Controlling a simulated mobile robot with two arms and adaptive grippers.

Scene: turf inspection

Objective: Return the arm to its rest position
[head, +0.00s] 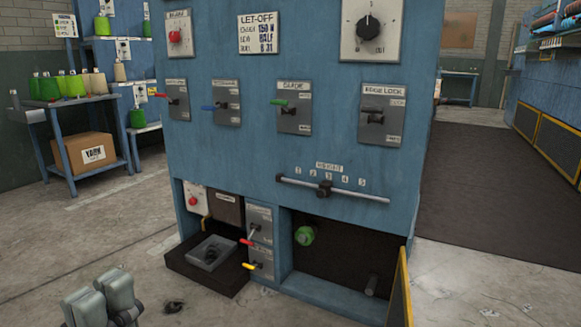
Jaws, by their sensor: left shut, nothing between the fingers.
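My left gripper (100,294) shows at the bottom left of the head view, low in front of the blue machine. Its grey fingers are shut, with nothing seen between them. It is apart from the machine and from the dark open tray (232,282) at the machine's foot. The rest of the left arm is mostly cut off by the frame's lower edge. My right gripper is not in view.
The blue machine cabinet (235,150) fills the middle, with switches, a height slider (325,188) and an open lower bay. A yellow-edged panel (399,295) stands open at right. A table (85,106) holds yarn cones at left. Concrete floor (90,235) is clear at left.

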